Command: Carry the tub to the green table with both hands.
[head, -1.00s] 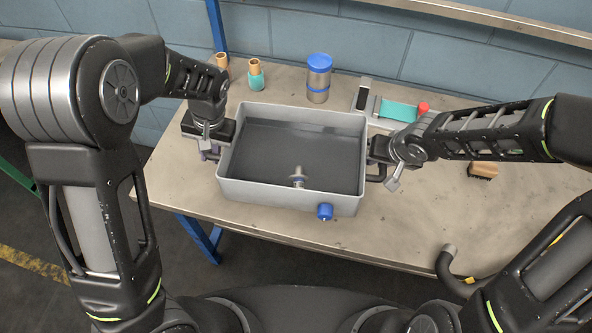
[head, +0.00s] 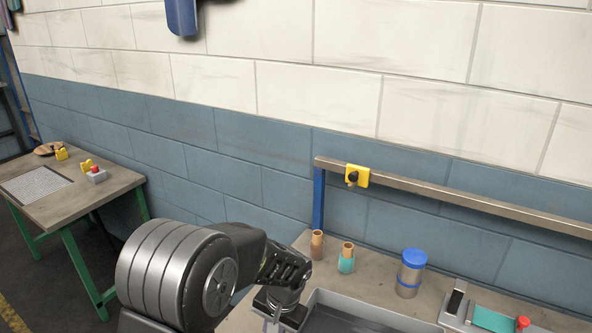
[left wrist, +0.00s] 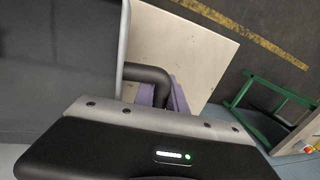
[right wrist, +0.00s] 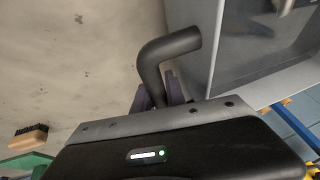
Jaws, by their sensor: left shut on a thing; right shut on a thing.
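The grey tub (head: 375,312) shows only its far rim and part of its dark inside at the bottom of the head view. My left gripper (left wrist: 172,95) is shut on the tub's black left handle (left wrist: 150,78). My right gripper (right wrist: 160,92) is shut on the black right handle (right wrist: 168,48), beside the tub wall (right wrist: 222,45); it is outside the head view. I cannot tell whether the tub touches the bench. The green-legged table (head: 112,184) stands at the left by the wall; its legs also show in the left wrist view (left wrist: 265,105).
Behind the tub on the bench stand two spools (head: 346,262), a blue-lidded canister (head: 411,272) and a teal item (head: 495,320). A brush (right wrist: 28,137) lies right.

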